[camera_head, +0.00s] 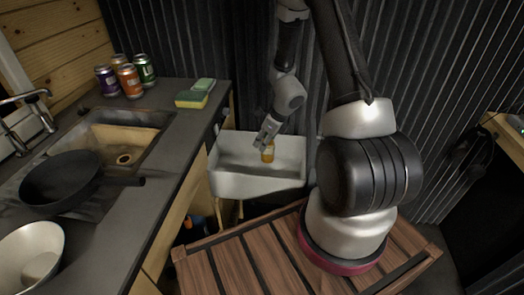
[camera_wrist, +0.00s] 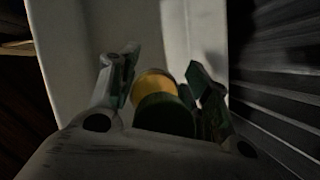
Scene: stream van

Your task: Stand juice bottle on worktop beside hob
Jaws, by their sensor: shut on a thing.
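The juice bottle, orange-yellow, shows at the white basin (camera_head: 225,185) in the head view (camera_head: 268,154). In the wrist view it has a yellow body (camera_wrist: 157,86) and a dark green top nearest the camera. My gripper (camera_head: 265,140) points down into the basin and is shut on the bottle, with a finger on either side of it in the wrist view (camera_wrist: 160,90). Whether the bottle touches the basin floor I cannot tell. The dark grey worktop (camera_head: 185,125) runs along the left. A hob is not clearly visible; a black pan (camera_head: 62,178) covers part of that area.
A sink (camera_head: 122,158) is set into the worktop. Several cans (camera_head: 130,80) and two sponges (camera_head: 192,100) stand behind it. A pale bowl (camera_head: 30,252) is at the front left. The worktop strip right of the sink is bare. A corrugated dark wall (camera_head: 215,50) is behind.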

